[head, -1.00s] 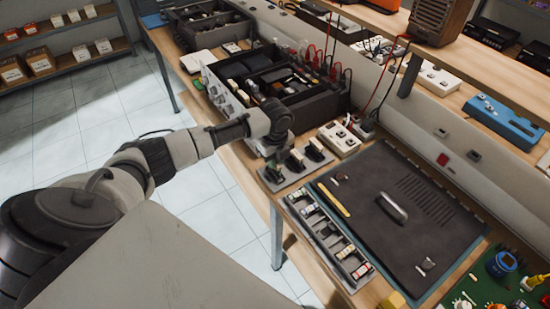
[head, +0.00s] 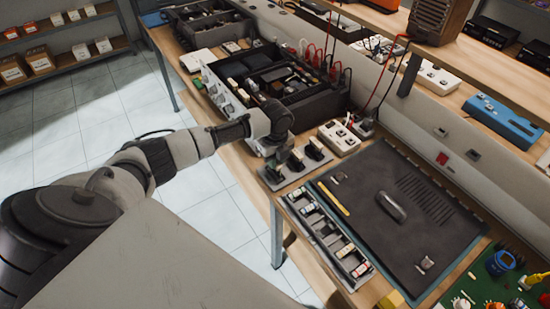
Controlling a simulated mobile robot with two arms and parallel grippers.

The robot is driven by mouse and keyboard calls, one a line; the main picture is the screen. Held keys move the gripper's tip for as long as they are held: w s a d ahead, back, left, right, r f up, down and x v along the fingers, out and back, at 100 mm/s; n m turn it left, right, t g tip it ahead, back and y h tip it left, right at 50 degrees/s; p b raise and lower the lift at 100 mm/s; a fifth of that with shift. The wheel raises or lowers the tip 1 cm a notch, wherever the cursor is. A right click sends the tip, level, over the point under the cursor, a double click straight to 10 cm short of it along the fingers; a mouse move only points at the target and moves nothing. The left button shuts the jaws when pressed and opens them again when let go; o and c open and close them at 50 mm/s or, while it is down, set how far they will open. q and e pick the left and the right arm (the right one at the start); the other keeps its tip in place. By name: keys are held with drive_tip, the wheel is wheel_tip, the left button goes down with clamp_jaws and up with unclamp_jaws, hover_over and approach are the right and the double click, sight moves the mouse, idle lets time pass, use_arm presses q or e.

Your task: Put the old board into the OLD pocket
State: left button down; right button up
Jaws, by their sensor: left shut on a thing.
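My left gripper (head: 276,148) points down beside the front right corner of the open hi-fi chassis (head: 310,112). Its fingers are mostly hidden behind my wrist. It is shut on a small greenish piece, apparently the old board, of which only a sliver shows. Just below the gripper is a grey holder (head: 273,185) with several dark upright pieces that have pale faces. I cannot make out an OLD label, so I cannot tell which pocket it is. My right gripper is out of view.
A dark cover panel (head: 412,228) with a handle-like part lies on a blue mat. A compartment tray (head: 318,237) of small parts lies at the bench's front edge. A white meter box (head: 339,138) with red leads stands behind the holder. A green board (head: 490,290) lies at lower right.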

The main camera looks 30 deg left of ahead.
use_arm(q)
drive_tip(key=shift+s+f, duration=0.15)
drive_tip(key=shift+f, duration=0.25)
idle(0.4)
drive_tip(key=c, duration=1)
unclamp_jaws()
drive_tip(key=shift+s+d+f, duration=0.1)
drive_tip(key=shift+f, duration=0.05)
drive_tip(key=r+b, duration=0.1)
drive_tip(key=r, duration=1)
drive_tip(key=shift+w+r+b, duration=0.2)
drive_tip(key=shift+r+b, duration=0.05)
drive_tip(key=shift+b, duration=0.1)
